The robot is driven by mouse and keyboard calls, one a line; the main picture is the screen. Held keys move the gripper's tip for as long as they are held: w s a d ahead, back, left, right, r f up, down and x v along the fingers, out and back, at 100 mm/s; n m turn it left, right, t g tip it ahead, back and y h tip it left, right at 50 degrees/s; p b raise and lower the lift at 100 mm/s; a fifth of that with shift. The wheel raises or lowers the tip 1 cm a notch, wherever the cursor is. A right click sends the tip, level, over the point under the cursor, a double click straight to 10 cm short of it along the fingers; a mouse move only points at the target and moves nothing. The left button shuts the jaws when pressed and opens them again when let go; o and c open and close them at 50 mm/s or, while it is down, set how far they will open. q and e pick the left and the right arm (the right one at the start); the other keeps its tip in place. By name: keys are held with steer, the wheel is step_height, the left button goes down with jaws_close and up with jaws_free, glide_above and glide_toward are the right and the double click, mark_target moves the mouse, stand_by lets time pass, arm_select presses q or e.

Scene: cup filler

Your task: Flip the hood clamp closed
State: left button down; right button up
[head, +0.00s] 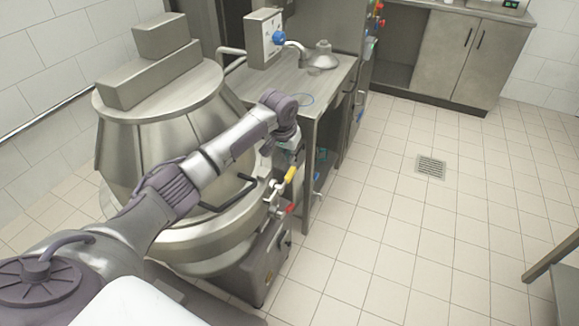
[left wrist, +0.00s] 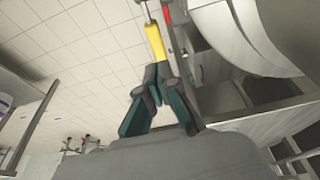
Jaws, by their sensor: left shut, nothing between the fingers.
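A yellow-handled lever (head: 289,176), which looks like the hood clamp, is at the right side of the big steel vessel, by its rim. Its metal rod runs down and left from the yellow grip. The yellow grip (left wrist: 156,42) also shows in the left wrist view, just beyond my fingertips. My left gripper (left wrist: 155,76) is shut and empty, its dark green fingers drawn together at the end of the grip. I cannot tell whether they touch it. In the head view my left wrist hides most of the gripper. My right gripper is out of view.
The steel vessel (head: 150,150) with its hood fills the left. A red handle (head: 291,209) sits just below the yellow one, also seen in the left wrist view (left wrist: 167,15). A steel table (head: 335,80) stands behind. The tiled floor (head: 400,230) to the right is clear.

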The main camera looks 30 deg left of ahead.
mark_target(290, 171)
arm_select(q)
steer(key=shift+s+x, duration=0.25)
steer(key=shift+x, duration=0.85)
steer(key=shift+s+x, duration=0.25)
steer(key=shift+x, duration=0.9)
steer(key=shift+f, duration=0.15)
